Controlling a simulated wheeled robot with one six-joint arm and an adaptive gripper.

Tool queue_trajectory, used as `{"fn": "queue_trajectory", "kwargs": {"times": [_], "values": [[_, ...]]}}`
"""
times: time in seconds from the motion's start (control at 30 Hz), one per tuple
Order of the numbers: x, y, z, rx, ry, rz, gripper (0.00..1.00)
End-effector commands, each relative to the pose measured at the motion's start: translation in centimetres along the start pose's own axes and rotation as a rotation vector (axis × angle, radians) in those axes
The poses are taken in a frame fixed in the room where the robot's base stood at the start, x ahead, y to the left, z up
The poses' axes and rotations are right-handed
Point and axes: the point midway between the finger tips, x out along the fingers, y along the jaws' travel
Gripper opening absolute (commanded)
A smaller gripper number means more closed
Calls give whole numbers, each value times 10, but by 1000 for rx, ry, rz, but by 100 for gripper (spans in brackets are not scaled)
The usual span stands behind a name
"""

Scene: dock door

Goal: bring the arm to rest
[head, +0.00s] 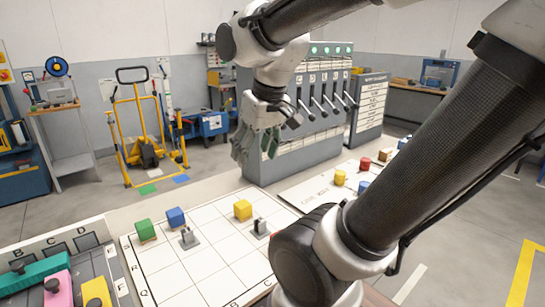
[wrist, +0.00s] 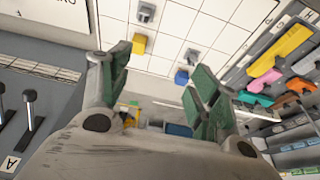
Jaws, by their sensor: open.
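My gripper (head: 257,142) hangs from my raised arm, above the far side of the white grid board and in front of the grey lever cabinet. In the wrist view my gripper (wrist: 155,95) has its green-padded fingers spread apart, with nothing held between them. It touches nothing that I can see.
The white grid board (head: 190,269) carries a green cube (head: 145,230), a blue cube (head: 176,217), a yellow cube (head: 243,210) and small grey pieces. The lever cabinet (head: 295,150) stands close behind my gripper. A yellow pallet truck (head: 148,140) stands on the open floor at the left.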

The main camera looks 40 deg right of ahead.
Motion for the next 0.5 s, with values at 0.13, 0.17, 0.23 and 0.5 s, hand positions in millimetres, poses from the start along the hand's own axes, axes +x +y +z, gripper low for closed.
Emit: {"fn": "queue_trajectory", "kwargs": {"times": [0.13, 0.17, 0.23, 0.5], "values": [[-12, 9, 36, -2, 35, 6, 62], [-13, 10, 40, -3, 38, 7, 62], [-14, 11, 46, -4, 44, 8, 62], [-15, 11, 48, -5, 44, 8, 62]]}}
